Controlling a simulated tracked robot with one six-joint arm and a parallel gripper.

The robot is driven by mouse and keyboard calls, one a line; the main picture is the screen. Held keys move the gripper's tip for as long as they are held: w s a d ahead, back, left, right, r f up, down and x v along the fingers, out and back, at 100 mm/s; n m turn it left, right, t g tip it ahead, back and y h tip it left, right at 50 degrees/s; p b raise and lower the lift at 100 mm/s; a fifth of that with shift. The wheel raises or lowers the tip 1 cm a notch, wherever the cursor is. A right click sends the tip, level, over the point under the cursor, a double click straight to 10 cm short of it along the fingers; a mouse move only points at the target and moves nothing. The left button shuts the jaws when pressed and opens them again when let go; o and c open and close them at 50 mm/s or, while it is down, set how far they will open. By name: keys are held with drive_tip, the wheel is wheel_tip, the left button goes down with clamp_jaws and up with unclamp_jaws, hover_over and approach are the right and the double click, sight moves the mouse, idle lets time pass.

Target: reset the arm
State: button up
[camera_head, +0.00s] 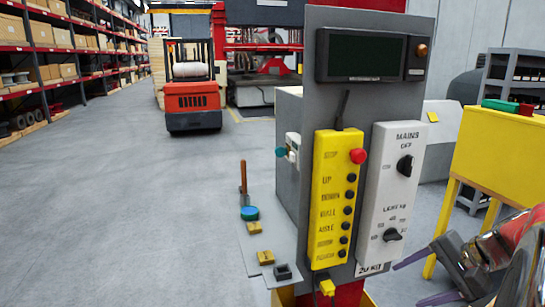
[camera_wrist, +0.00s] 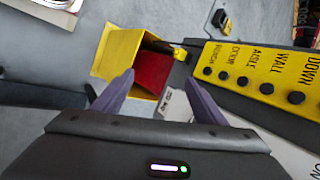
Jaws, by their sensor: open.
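My gripper (camera_head: 410,283) is at the lower right of the head view, its two purple fingers pointing left, apart and with nothing between them. In the wrist view my gripper (camera_wrist: 162,84) has its fingers spread, with a yellow box-like frame (camera_wrist: 121,50) and a red part (camera_wrist: 152,70) beyond them. The control panel stands left of my gripper in the head view, with a yellow button box (camera_head: 322,200) and a white switch box (camera_head: 382,200). The yellow button box also shows in the wrist view (camera_wrist: 250,75). No contact with the panel is visible.
A yellow table (camera_head: 495,150) stands at the right behind my arm. A grey shelf plate (camera_head: 262,235) with a lever and small blocks juts out left of the panel. A red forklift (camera_head: 192,95) and racks (camera_head: 60,60) are far back. The floor at left is clear.

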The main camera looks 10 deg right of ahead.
drive_tip(key=s+a+n+h, duration=0.1)
drive_tip(key=a+n, duration=0.3)
drive_tip(key=a, duration=0.6)
drive_tip(key=s+a+r+n+h, duration=0.1)
drive_tip(key=s+a+n, duration=0.3)
drive_tip(key=a, duration=0.5)
drive_tip(key=s+a+n+h, duration=0.1)
drive_tip(key=s+a+n, duration=0.2)
drive_tip(key=a, duration=0.7)
drive_tip(key=n, duration=0.2)
drive_tip(key=shift+s+a+r+n+g+h, duration=0.15)
drive_tip(key=shift+a+r+n+g+h, duration=0.15)
drive_tip(key=shift+a+r+n+h, duration=0.1)
